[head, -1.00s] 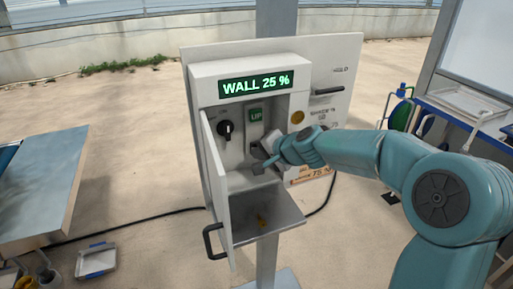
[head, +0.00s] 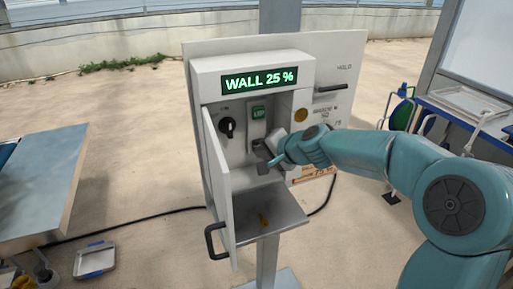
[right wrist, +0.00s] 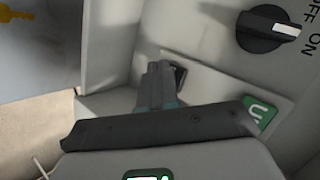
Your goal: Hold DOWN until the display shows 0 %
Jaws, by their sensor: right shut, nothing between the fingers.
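The display (head: 260,81) at the top of the open control box reads WALL 25 % in green. The green UP button (head: 258,112) sits below it and also shows in the right wrist view (right wrist: 262,110). My right gripper (head: 266,158) is inside the box, below UP; in the right wrist view its shut, empty fingers (right wrist: 158,78) point at a dark button (right wrist: 180,76) on the same plate as UP. That button is partly hidden by the fingers, and its label cannot be read. I cannot tell whether the fingertips touch it. My left gripper is out of view.
The box door (head: 218,180) stands open at the left with a black handle. A black rotary switch (head: 227,128) is left of UP. A lever (head: 329,89) is on the panel at right.

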